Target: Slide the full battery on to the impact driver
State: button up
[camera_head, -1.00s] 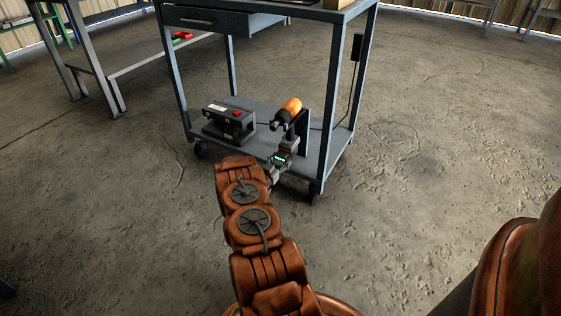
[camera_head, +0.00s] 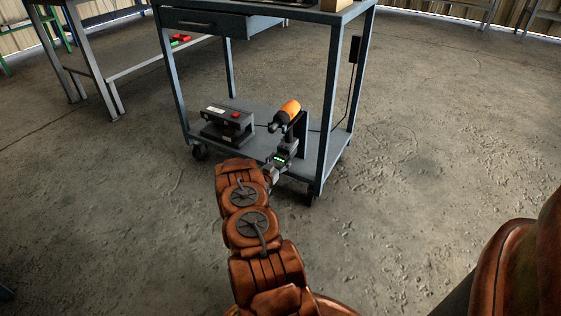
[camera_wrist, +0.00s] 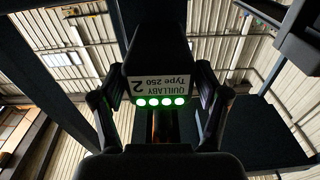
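The orange and black impact driver (camera_head: 289,108) is on the right of the cart's lower shelf, held up at a dark upright stand. The battery (camera_head: 280,157), a dark block with lit green lights, is just below the driver's handle end. My gripper (camera_head: 271,173) reaches it from the front. In the wrist view my gripper (camera_wrist: 158,96) has its two fingers on either side of the battery (camera_wrist: 158,86), closed on it; its label reads "QUILLABY 2 Type 250". Whether battery and driver foot touch or are joined, I cannot tell.
A dark boxy unit with a red spot (camera_head: 229,121) sits on the lower shelf (camera_head: 258,107), left of the driver. The cart's front right leg (camera_head: 328,120) stands close to the right of my gripper. Floor right of the cart is clear.

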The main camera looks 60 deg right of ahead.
jog(key=shift+o, duration=1.2)
jog(key=shift+f, duration=0.1)
jog(key=shift+a, duration=0.1)
jog(key=a, duration=1.1)
jog(key=shift+s+a+f, duration=0.2)
jog(key=shift+s+a, duration=0.1)
jog(key=shift+a, duration=0.1)
